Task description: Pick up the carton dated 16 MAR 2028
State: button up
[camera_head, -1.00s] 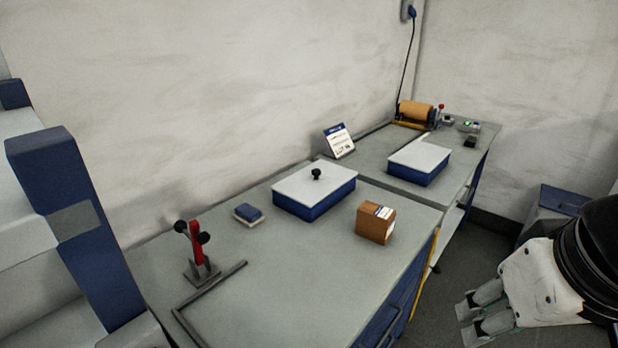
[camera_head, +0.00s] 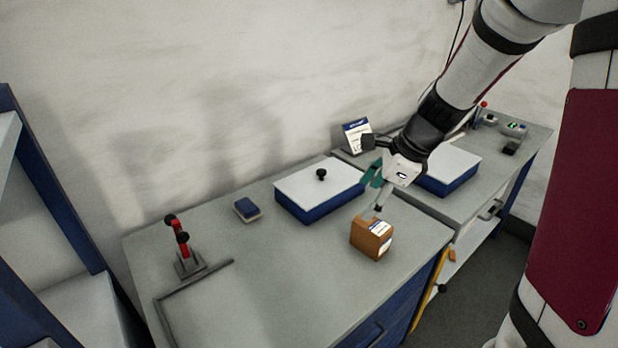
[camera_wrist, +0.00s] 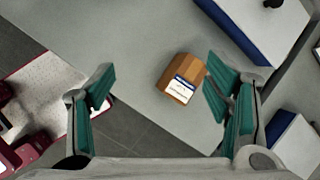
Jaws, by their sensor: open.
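A brown carton (camera_head: 369,238) with a white and blue label stands on the grey bench top, near its right edge. In the wrist view the carton (camera_wrist: 187,72) lies ahead of my gripper, between the lines of the fingers but closer to the right one. The label's print is too small to read. My gripper (camera_head: 372,192) is open and empty, above and just behind the carton in the head view. Its green-padded fingers are spread wide in the wrist view (camera_wrist: 165,95). I cannot tell whether a fingertip touches the carton.
A blue box with a white knobbed lid (camera_head: 318,188) stands left of my gripper. Another lidded blue box (camera_head: 452,172) is behind my arm.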

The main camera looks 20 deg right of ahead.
aim_at(374, 223)
jog(key=w+d+f+m, duration=0.1)
jog(key=d+f+m, duration=0.1)
jog(key=w+d+f+m, duration=0.1)
jog(key=d+f+m, duration=0.1)
jog(key=d, duration=0.1)
jog(key=w+d+f+m+h+p, duration=0.1)
jog(key=d+f+m, duration=0.1)
jog(key=m, duration=0.1)
jog(key=shift+d+f, duration=0.25)
jog(key=shift+d, duration=0.05)
jog(key=x, duration=0.7)
jog(key=shift+x, duration=3.25)
jog(key=shift+a+f, duration=0.15)
jog(key=shift+f, duration=0.05)
jog(key=c, duration=1.5)
jog(key=shift+r, duration=0.1)
